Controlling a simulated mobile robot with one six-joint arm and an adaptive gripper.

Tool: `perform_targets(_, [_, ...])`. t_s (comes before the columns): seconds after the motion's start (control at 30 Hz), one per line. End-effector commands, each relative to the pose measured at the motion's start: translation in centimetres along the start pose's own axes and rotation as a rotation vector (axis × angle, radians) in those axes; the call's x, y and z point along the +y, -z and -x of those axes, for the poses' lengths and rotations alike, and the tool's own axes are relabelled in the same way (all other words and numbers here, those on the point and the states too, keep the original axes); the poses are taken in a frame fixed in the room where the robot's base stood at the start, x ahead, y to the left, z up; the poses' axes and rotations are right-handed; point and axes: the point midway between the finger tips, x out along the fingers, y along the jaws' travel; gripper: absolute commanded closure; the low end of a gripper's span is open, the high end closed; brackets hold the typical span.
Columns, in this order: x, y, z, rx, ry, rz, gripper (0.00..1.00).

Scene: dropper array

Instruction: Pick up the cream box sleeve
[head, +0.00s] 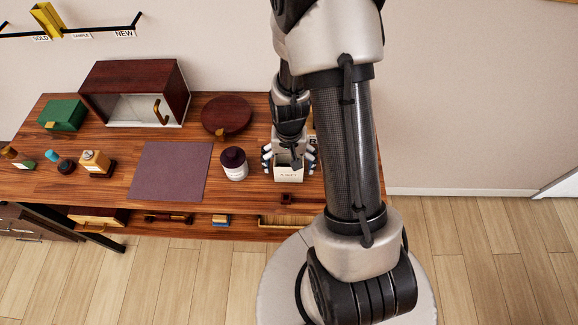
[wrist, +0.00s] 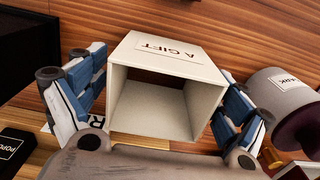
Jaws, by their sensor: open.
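The cream box sleeve (head: 288,174) stands on the wooden table near its right front part in the head view. In the wrist view the sleeve (wrist: 184,58) shows as an open-ended box with "A GIFT" on its top face, and its hollow inside faces the camera. My gripper (head: 289,160) is open around the sleeve, with one finger on each side. In the wrist view my gripper (wrist: 165,115) has blue and white fingers at the left and right of the sleeve. Whether the fingers touch it I cannot tell. My arm hides part of the table behind it.
A white jar with a dark lid (head: 234,164) stands just left of the sleeve, close to the left finger. A purple mat (head: 170,171), a round dark red lidded thing (head: 227,115), a dark wooden case (head: 135,90) and a green box (head: 63,115) are farther left.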

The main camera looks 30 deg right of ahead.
Motion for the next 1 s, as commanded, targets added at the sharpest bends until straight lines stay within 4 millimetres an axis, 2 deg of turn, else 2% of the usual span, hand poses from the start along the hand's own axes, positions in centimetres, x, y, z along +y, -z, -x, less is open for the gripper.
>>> perform_targets(0.07, [-0.01, -0.02, -0.96, -0.001, -0.001, 0.001, 0.08])
perform_targets(0.27, [-0.03, 0.04, -0.89, 0.001, 0.000, 0.001, 0.08])
perform_targets(0.87, [-0.02, 0.02, -0.88, 0.001, 0.000, 0.001, 0.47])
perform_targets(1.0, [-0.02, 0.02, -0.87, 0.001, 0.000, 0.001, 0.48])
